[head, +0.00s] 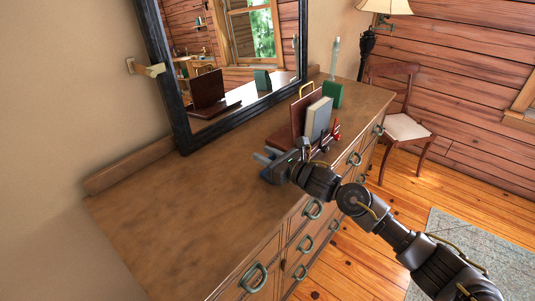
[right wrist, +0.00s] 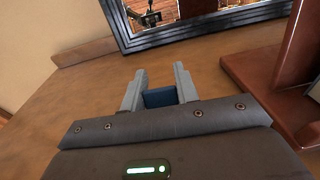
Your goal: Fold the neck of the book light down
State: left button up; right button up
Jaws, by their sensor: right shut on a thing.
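My right gripper (head: 266,155) is low over the dresser top, left of the wooden book stand. In the right wrist view its two grey fingers (right wrist: 159,88) are shut on a dark blue piece (right wrist: 160,97). The blue piece also shows in the head view (head: 269,175), low at the dresser top and partly hidden by the gripper. It is likely the book light, but its neck cannot be made out. My left gripper is in neither view.
The wooden stand (head: 298,118) holds a grey book (head: 318,119), with a small red object (head: 336,132) beside it. A green box (head: 333,94) stands behind. The black-framed mirror (head: 180,125) leans at the back. The dresser top (head: 185,205) is clear at the left.

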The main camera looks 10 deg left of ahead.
aim_at(272, 158)
jog(key=shift+w+a+f+g+h+p, duration=0.25)
jog(key=shift+g+h+p, duration=0.2)
jog(key=shift+h, duration=0.15)
jog(key=shift+w+a+f+g+h+p, duration=0.2)
jog(key=shift+g+h+p, duration=0.1)
jog(key=shift+g+h, duration=0.25)
jog(key=shift+w+a+f+g+h+p, duration=0.15)
jog(key=shift+f+g+h+p, duration=0.1)
jog(key=shift+f+g+h, duration=0.3)
jog(key=shift+s+a+f+g+h+p, duration=0.15)
jog(key=shift+f+g+h+p, duration=0.2)
jog(key=shift+h, duration=0.35)
jog(key=shift+w+f, duration=0.1)
jog(key=o, duration=1)
jog(key=b+v, duration=0.2)
jog(key=v, duration=0.9)
